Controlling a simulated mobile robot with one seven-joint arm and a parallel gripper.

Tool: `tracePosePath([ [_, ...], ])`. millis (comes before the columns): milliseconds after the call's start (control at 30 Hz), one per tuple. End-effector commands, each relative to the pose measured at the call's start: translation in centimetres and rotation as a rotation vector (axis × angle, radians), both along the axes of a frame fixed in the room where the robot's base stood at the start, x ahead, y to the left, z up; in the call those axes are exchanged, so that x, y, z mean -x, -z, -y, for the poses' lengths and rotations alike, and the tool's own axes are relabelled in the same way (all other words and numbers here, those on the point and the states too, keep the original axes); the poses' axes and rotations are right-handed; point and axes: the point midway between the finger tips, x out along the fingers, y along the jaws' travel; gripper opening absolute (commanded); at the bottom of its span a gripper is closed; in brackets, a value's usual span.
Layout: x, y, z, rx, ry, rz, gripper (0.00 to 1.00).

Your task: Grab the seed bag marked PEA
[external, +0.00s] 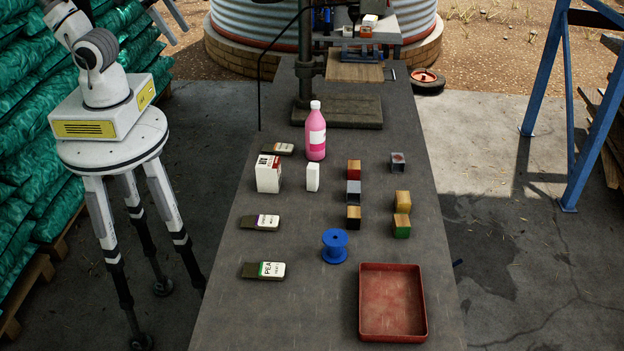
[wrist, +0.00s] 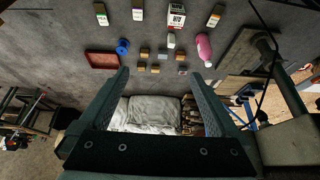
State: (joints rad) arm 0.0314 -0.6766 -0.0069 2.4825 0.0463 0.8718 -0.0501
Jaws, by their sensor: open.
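The seed bag marked PEA (external: 268,270) lies flat at the near left of the dark table. It is a small dark packet with a white and green label. In the wrist view the green-labelled bag (wrist: 101,14) is small at the top left. Two similar bags lie farther back along the left edge: one with a purple-topped label (external: 261,222) and one near the bottle (external: 278,149). My gripper (wrist: 159,74) is open and empty in the wrist view, well apart from the bags.
A blue spool (external: 335,246) and a red tray (external: 362,300) are to the right of the PEA bag. A white carton (external: 269,174), pink bottle (external: 316,135) and several small blocks (external: 353,192) stand farther back. The table around the PEA bag is clear.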

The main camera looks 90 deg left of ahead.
Motion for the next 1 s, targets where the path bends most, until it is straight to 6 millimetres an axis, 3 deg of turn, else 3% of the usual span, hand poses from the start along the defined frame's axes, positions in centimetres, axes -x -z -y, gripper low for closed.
tracePosePath([
  [267,-5.5,4.8,2.1,-0.106,0.055,-0.093,0.97],
  [433,-8.4,8.8,4.6,-0.176,0.124,-0.134,0.97],
  [567,-9.2,15.1,6.5,-0.327,0.305,-0.197,0.97],
  [600,-9.2,17.4,6.8,-0.404,0.396,-0.222,0.97],
  [700,-9.1,21.6,7.4,-0.597,0.612,-0.272,0.97],
  [867,-9.7,27.5,8.8,-0.913,0.96,-0.325,0.97],
  [1000,-10.6,32.2,11.2,-1.203,1.259,-0.338,0.97],
])
